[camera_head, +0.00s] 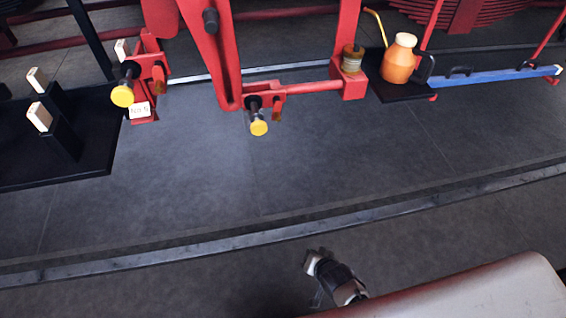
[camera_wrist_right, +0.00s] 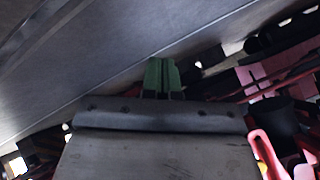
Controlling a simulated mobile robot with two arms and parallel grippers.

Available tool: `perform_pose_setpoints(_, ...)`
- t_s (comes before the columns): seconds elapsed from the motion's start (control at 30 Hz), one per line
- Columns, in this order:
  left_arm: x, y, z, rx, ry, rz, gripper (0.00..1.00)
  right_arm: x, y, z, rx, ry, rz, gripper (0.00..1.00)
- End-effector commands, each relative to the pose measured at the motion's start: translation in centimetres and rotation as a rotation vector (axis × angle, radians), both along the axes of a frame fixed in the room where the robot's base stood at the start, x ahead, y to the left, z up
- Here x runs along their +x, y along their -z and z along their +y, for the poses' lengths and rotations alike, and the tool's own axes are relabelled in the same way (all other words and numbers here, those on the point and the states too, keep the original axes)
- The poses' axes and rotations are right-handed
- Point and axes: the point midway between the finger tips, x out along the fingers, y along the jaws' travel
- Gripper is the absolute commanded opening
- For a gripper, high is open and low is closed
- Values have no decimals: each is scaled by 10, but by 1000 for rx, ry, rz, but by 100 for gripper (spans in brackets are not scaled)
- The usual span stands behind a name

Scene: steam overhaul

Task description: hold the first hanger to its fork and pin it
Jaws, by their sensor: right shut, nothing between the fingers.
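A long red hanging bar (camera_head: 226,55) comes down from the top middle. Near its lower end is a dark pin with a yellow cap (camera_head: 259,128), beside a small red bracket (camera_head: 278,103). A second yellow-capped pin (camera_head: 122,96) is at a red bracket (camera_head: 150,68) on the left, above a white label (camera_head: 139,110). I cannot tell which parts are the first hanger and its fork. My right gripper's green fingers (camera_wrist_right: 161,76) are shut and empty in the right wrist view. An arm end low in the head view is well below the red parts. My left gripper is not in view.
A black tray (camera_head: 60,178) with upright pale-topped blocks stands at left. An orange jug (camera_head: 398,60) stands on a black shelf (camera_head: 425,88), next to a blue bar (camera_head: 500,75). A metal rail (camera_head: 260,232) crosses the floor. The grey floor between is clear.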

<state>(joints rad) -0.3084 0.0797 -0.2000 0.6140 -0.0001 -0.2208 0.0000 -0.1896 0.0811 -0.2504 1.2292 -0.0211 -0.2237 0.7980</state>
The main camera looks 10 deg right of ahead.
Motion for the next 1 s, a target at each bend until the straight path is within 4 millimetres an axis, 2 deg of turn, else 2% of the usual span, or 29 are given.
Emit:
perform_pose_setpoints(0.03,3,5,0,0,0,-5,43,29,-29,9,82,47,-74,0)
perform_pose_setpoints(0.1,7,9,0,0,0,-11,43,59,-72,20,208,111,-162,0)
perform_pose_setpoints(0.17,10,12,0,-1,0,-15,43,81,-112,29,324,156,-233,0)
perform_pose_setpoints(0.2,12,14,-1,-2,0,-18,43,93,-138,34,405,182,-277,0)
perform_pose_setpoints(0.3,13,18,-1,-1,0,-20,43,114,-203,45,600,227,-371,0)
perform_pose_setpoints(0.4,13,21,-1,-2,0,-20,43,123,-256,52,766,248,-436,0)
perform_pose_setpoints(0.5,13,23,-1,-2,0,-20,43,125,-292,57,881,254,-471,0)
perform_pose_setpoints(0.6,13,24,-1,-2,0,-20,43,125,-310,58,941,256,-487,0)
perform_pose_setpoints(0.67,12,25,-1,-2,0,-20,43,126,-313,59,957,256,-490,0)
perform_pose_setpoints(1.0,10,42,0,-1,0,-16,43,153,-312,67,957,255,-492,0)
